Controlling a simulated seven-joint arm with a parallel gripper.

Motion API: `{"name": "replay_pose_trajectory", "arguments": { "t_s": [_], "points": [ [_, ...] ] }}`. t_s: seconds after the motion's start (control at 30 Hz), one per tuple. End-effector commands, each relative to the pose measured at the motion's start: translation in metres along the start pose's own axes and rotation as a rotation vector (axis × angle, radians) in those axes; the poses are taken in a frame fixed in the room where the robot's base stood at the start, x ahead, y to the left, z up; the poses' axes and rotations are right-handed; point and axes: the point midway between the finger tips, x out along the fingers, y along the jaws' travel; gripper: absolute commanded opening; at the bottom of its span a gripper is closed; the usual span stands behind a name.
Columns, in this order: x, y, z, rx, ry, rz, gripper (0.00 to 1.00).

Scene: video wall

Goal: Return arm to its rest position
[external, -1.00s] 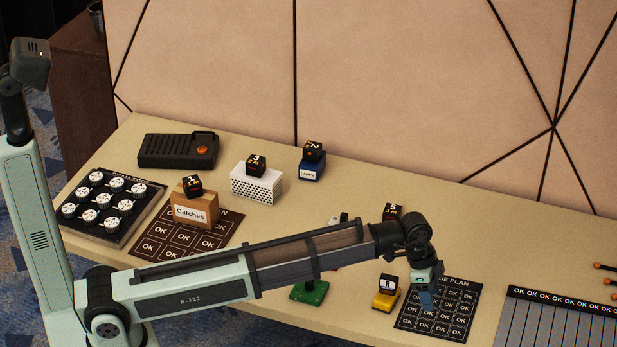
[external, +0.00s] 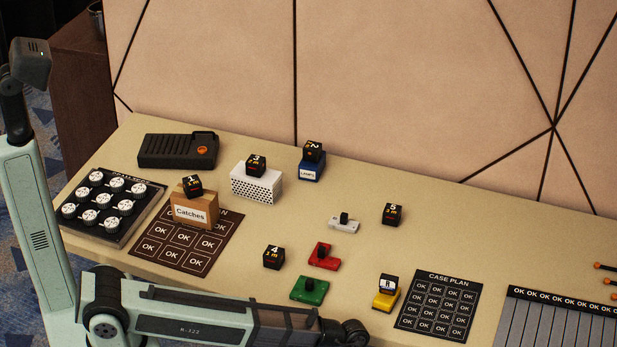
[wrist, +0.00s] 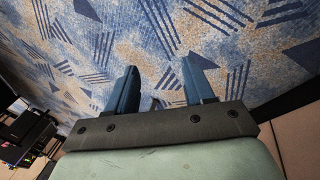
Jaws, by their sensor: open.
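My gripper (wrist: 160,92) shows in the wrist view with its two blue fingers apart and nothing between them. Patterned blue carpet (wrist: 235,35) lies beyond the fingertips. In the external view my arm lies low along the front edge of the table (external: 235,255), and its gripper end is out of the frame at the bottom. No object is seen held.
On the table stand numbered black cubes (external: 274,257), a green piece (external: 309,290), a red piece (external: 323,257), a yellow piece (external: 386,298), a cardboard box (external: 196,211) and a Case Plan card (external: 437,305). The table's middle is clear of my arm.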

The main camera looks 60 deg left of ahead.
Motion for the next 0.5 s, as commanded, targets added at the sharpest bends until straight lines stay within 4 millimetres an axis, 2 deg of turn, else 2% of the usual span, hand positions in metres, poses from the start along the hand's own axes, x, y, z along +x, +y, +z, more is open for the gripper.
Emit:
{"name": "replay_pose_trajectory", "arguments": {
  "t_s": [0.03, 0.2, 0.5],
  "points": [
    [0.009, -0.013, 0.019, -0.018, -0.028, -0.013, 0.53],
    [0.034, -0.051, 0.074, -0.065, -0.114, -0.056, 0.53],
    [0.068, -0.108, 0.182, -0.140, -0.280, -0.128, 0.53]
  ]
}}
